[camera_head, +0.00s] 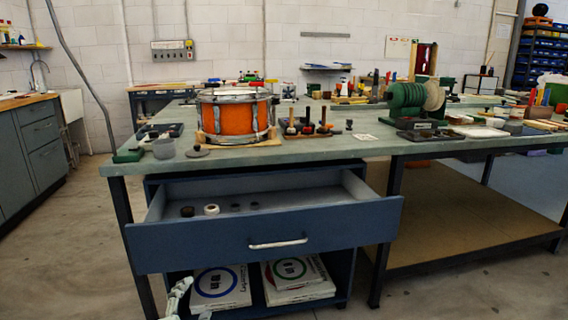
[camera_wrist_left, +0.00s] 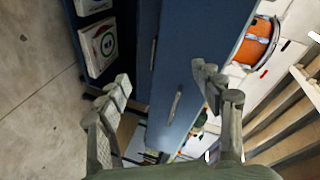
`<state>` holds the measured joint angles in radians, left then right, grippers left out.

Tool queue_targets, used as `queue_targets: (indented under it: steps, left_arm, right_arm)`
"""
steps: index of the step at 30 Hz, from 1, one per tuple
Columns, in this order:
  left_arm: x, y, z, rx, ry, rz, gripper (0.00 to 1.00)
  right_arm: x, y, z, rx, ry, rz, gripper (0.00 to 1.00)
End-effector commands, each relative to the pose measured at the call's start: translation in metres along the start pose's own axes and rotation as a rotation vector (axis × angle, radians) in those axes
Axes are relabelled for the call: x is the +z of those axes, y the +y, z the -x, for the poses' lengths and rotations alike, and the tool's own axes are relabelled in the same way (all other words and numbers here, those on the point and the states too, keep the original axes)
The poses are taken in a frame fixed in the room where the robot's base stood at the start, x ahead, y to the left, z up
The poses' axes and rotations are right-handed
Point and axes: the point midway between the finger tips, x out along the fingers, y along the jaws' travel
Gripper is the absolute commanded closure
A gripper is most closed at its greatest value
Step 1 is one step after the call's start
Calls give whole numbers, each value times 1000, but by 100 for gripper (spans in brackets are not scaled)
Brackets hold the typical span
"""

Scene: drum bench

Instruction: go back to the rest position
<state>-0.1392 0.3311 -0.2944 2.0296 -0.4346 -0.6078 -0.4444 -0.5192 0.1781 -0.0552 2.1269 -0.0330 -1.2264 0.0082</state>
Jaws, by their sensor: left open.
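My left gripper (camera_head: 178,296) shows at the bottom edge of the head view, low in front of the cabinet and apart from it. In the left wrist view my left gripper (camera_wrist_left: 164,92) has its two fingers wide apart with nothing between them. Beyond the fingers are the blue drawer front (camera_wrist_left: 200,70) and its handle (camera_wrist_left: 175,104), not touched. In the head view the drawer (camera_head: 340,229) stands pulled open under the bench. My right gripper is in neither view.
In the drawer lie a white roll (camera_head: 211,209) and small dark pieces. Boxes (camera_head: 222,286) lie below the drawer. Floor at the left is clear.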

Motion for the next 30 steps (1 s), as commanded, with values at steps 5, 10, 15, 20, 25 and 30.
queue_targets:
  steps: [5,10,15,20,25,30]
  left_arm:
    - [92,92,48,250,-336,367,34]
    - [149,169,120,427,-646,645,34]
    - [173,213,178,527,-858,808,34]
    - [179,227,199,558,-933,862,34]
    - [180,228,200,560,-937,863,34]
    - [180,228,199,559,-935,862,34]
  right_arm:
    - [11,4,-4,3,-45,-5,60]
    - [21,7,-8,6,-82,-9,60]
    - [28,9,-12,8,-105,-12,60]
    - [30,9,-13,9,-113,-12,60]
    - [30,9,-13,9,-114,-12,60]
    - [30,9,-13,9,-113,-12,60]
